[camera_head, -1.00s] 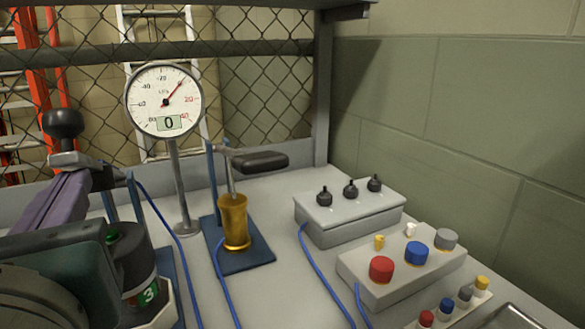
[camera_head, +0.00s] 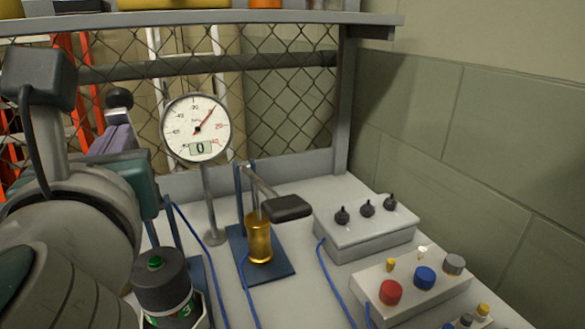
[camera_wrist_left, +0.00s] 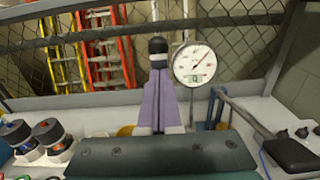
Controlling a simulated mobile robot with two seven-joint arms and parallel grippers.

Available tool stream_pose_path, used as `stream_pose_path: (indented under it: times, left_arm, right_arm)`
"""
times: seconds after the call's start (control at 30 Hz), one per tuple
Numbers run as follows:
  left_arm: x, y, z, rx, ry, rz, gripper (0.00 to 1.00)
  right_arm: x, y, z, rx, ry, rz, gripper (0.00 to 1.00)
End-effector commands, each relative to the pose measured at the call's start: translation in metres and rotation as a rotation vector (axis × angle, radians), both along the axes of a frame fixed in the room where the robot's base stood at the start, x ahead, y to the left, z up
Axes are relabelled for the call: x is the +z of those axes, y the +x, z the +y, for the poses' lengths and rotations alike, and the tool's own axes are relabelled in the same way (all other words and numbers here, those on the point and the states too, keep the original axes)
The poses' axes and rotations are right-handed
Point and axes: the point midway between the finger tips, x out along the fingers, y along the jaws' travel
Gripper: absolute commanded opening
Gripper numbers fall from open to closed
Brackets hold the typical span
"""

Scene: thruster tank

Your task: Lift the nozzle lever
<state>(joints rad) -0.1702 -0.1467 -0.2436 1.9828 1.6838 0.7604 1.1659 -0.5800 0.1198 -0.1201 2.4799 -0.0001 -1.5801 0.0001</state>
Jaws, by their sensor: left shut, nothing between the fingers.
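A gold nozzle (camera_head: 258,240) stands on a blue plate. Above it, the nozzle lever (camera_head: 288,207) ends in a black handle that juts toward the viewer. In the left wrist view the lever's black handle (camera_wrist_left: 292,153) is at the lower right, apart from the fingers. My left gripper (camera_head: 117,125) is shut and empty, left of the gauge in the head view. Its purple fingers (camera_wrist_left: 160,85) point away in the wrist view, just below a black knob (camera_wrist_left: 158,46); contact with the knob cannot be told. My right gripper is not in view.
A round gauge (camera_head: 196,128) reading 0 stands behind the nozzle. A grey box with black knobs (camera_head: 365,237) and a button box (camera_head: 425,277) lie to the right. Blue hoses cross the bench. A black, green-topped canister (camera_head: 160,285) stands at front left.

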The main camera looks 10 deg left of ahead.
Motion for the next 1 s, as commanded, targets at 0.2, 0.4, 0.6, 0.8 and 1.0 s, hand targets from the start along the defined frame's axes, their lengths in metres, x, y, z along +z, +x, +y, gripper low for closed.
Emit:
stream_pose_path:
  times: [0.2, 0.4, 0.6, 0.8, 1.0]
  left_arm:
    - [0.014, 0.016, 0.010, 0.000, 0.001, 0.000, 0.00]
    - [0.020, 0.029, 0.017, 0.000, 0.002, -0.001, 0.00]
    - [0.026, 0.046, 0.028, 0.000, 0.001, -0.002, 0.00]
    - [0.028, 0.058, 0.035, 0.000, 0.002, -0.002, 0.00]
    - [0.030, 0.074, 0.045, -0.001, 0.002, 0.000, 0.00]
  right_arm:
    - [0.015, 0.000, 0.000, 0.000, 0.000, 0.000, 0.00]
    - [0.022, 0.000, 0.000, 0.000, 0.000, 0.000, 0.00]
    - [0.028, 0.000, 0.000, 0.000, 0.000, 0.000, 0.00]
    - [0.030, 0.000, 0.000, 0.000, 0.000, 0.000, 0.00]
    - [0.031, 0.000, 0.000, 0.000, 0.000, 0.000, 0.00]
